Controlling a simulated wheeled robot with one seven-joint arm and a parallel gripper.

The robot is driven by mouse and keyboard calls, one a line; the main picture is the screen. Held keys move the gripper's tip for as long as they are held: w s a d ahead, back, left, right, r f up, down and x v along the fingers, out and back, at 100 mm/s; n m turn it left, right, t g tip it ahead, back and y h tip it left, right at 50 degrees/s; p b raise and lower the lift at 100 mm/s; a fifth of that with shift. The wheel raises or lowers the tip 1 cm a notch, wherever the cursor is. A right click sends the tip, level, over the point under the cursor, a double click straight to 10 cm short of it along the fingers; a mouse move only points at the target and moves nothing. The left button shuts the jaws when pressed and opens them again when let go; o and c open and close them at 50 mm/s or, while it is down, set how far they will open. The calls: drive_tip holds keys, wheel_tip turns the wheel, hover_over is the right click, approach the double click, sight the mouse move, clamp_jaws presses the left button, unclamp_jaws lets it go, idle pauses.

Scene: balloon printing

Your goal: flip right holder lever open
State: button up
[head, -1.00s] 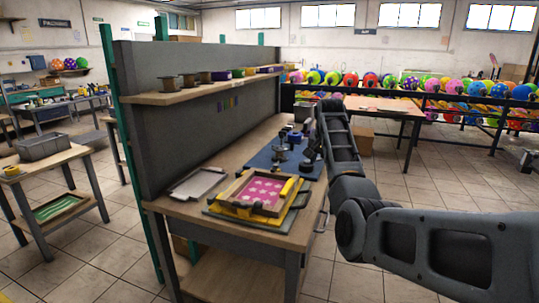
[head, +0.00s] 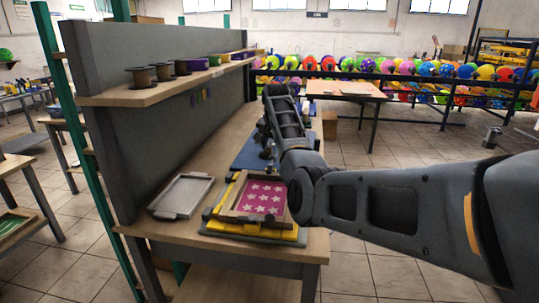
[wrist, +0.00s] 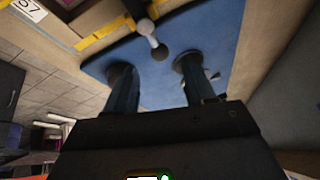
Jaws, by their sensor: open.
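In the wrist view, a short pale lever with a dark round knob (wrist: 160,50) stands out over the blue mat (wrist: 222,35). My gripper (wrist: 155,70) points at the mat, with its two dark fingers spread apart. The knob appears between and slightly beyond the fingertips, with a gap on both sides; nothing is gripped. I cannot tell whether this lever belongs to the right holder. A small dark piece shows beside the right finger, partly hidden. In the head view, my arm covers most of the blue mat (head: 246,152) and the holders on it, and my fingertips are not clear.
A wooden frame with a pink, white-starred screen (head: 262,197) lies at the near end of the bench (head: 135,228). A grey tray (head: 182,194) lies left of it. A grey panel with a shelf (head: 150,87) bounds the bench on the left.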

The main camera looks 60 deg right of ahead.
sight(273, 156)
drive_tip(key=shift+x, duration=2.7)
drive_tip(key=shift+c, duration=0.2)
clamp_jaws()
